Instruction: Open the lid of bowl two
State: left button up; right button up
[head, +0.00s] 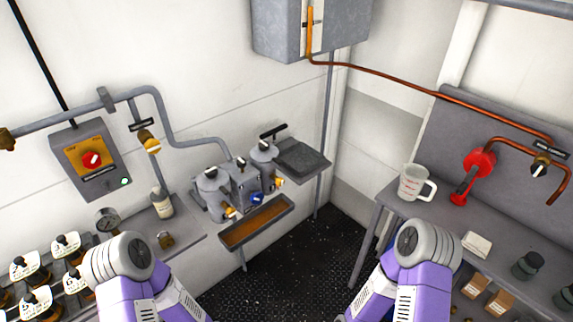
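A grey metal unit (240,186) stands against the back wall at the middle of the head view. The lids look shut. I cannot read any number, so I cannot tell which is bowl two. My two purple arms with grey rounded joints reach in from the bottom edge, well in front of the unit. Neither gripper's fingers show.
A brown-bottomed drip tray (229,244) juts out below the unit, and a dark grey shelf (302,160) is to its right. A jug (412,183) stands on the right bench. The dark floor between is clear.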

aim_at(272, 154)
jog(key=z, duration=0.9)
jog(key=i, duration=0.7)
jog(key=u, duration=0.8)
